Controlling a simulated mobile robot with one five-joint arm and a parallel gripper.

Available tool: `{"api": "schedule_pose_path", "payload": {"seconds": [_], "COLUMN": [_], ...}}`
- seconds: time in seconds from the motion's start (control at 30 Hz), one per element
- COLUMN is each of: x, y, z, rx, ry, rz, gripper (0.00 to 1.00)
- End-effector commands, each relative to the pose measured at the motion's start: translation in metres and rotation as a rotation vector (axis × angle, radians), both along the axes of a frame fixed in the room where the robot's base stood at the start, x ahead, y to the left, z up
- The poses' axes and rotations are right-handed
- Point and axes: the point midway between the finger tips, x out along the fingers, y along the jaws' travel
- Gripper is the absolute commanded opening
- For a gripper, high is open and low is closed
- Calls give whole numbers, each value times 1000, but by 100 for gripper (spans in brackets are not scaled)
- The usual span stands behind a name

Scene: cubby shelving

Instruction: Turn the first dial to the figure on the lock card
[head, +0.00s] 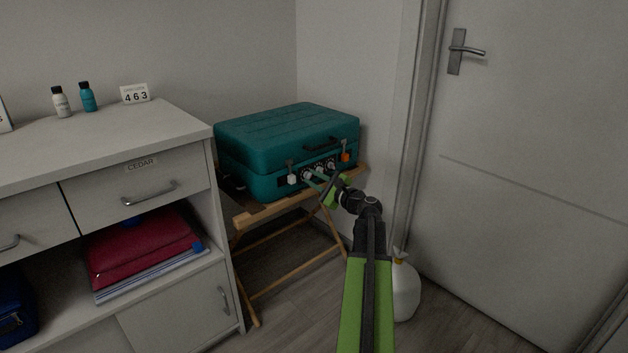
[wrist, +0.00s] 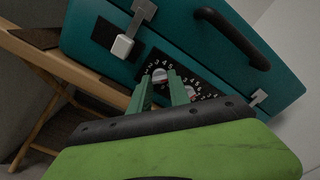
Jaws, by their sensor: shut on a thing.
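The teal case (head: 285,142) lies closed on a wooden folding stand, with a row of dials on its front. The first dial (wrist: 160,77), leftmost, has a light knob with a red mark and a ring of white numbers on black. My gripper (head: 309,176) is shut on this dial, its green fingers on either side of the knob in the wrist view (wrist: 168,82). The fingers partly hide the ring, so I cannot tell which figure is set. A second dial (wrist: 190,91) shows behind the right finger. The lock card (head: 135,94) stands on the cabinet and reads 463.
The wooden stand (head: 285,204) holds the case beside the white cabinet (head: 170,124). A white latch (head: 292,179) and an orange-tabbed latch (head: 346,157) flank the dials.

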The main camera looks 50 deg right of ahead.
Motion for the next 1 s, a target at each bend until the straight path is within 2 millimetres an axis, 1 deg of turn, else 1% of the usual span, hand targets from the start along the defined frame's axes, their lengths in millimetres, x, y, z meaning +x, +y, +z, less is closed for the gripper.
{"api": "schedule_pose_path", "payload": {"seconds": [0.7, 1.0], "x": [-1, -1], "y": [0, 0], "z": [-1, -1], "rx": [-671, -889], "ry": [50, 66], "rz": [0, 0], "gripper": [0, 0]}}
